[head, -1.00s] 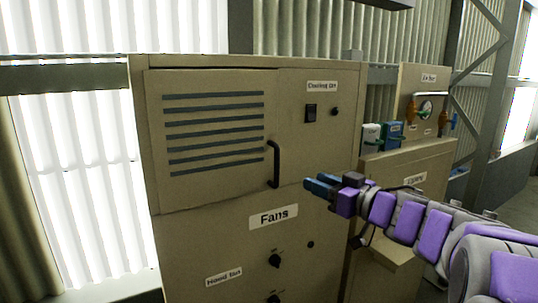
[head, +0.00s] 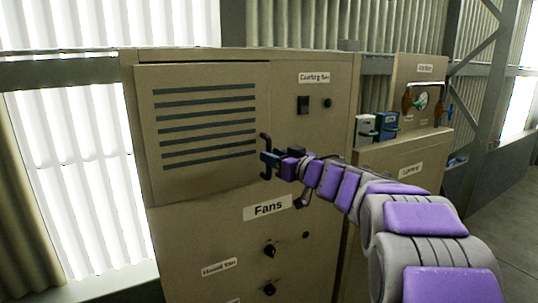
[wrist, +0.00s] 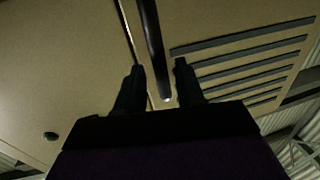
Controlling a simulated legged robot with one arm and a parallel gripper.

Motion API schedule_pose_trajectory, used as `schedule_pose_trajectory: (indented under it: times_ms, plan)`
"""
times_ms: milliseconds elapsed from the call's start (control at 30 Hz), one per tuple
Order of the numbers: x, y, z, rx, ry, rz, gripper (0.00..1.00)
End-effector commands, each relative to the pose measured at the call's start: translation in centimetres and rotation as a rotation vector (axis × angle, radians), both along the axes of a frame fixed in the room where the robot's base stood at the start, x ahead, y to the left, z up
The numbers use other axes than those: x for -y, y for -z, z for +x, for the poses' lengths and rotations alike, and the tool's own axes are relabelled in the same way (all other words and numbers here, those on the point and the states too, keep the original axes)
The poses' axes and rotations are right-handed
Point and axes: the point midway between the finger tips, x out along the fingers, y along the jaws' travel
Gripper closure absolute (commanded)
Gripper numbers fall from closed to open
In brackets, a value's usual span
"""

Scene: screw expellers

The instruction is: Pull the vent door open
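The vent door (head: 205,188) is a beige panel with several dark horizontal slots at the upper left of the cabinet. It looks closed, and its slots also show in the wrist view (wrist: 240,60). Its dark vertical handle (head: 264,141) is on the door's right side. My gripper (head: 268,160) is at the handle's middle. In the wrist view, the handle (wrist: 150,35) passes between my two dark fingers (wrist: 158,75), with a visible gap on each side. My gripper is open around the handle, not clamped on it.
The beige cabinet (head: 330,150) has a "Fans" label (head: 267,207), a switch (head: 303,105) and knobs (head: 269,250) below. A second, lower cabinet (head: 400,185) with small boxes stands to the right. Open floor (head: 500,225) lies at the far right.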

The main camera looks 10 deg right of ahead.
Motion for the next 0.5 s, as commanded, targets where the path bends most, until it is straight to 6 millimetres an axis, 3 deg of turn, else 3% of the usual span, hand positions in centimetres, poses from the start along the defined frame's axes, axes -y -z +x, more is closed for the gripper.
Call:
schedule_pose_trajectory:
  times_ms: [300, 500]
  plan:
    - [-1.9, -0.2, 1.3, 0.003, -0.001, -0.007, 0.63]
    - [-1.6, -0.1, 1.2, 0.002, -0.001, -0.005, 0.61]
